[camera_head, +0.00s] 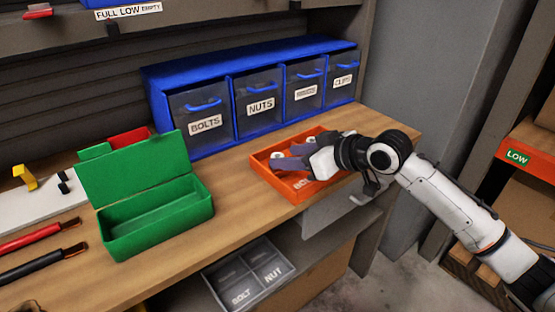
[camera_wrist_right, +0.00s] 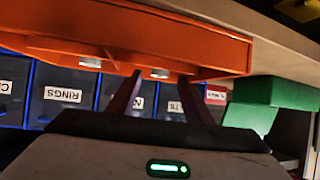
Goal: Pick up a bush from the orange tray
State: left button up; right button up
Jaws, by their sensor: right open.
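The orange tray (camera_head: 318,187) sits on the wooden bench, in front of the blue drawer unit. It also fills the top of the right wrist view (camera_wrist_right: 130,35), upside down. Two small pale, round pieces, apparently bushes, show in it: one by the fingertips (camera_head: 277,156) and one farther back (camera_head: 310,140). In the right wrist view one pale piece (camera_wrist_right: 155,73) lies between the fingertip ends, the other (camera_wrist_right: 90,62) to the left. My right gripper (camera_head: 284,158) is open over the tray, its dark fingers (camera_wrist_right: 160,80) apart. Contact with a bush cannot be told. My left gripper is out of view.
The blue drawer unit (camera_head: 242,134) stands close behind the tray. An open green box (camera_head: 158,228) is at the left, with clear bench between. A grey bin (camera_head: 238,284) sits below the bench edge. A shelf (camera_head: 530,145) stands at right.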

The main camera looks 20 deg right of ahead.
jog(key=shift+x, duration=1.45)
jog(key=c, duration=1.1)
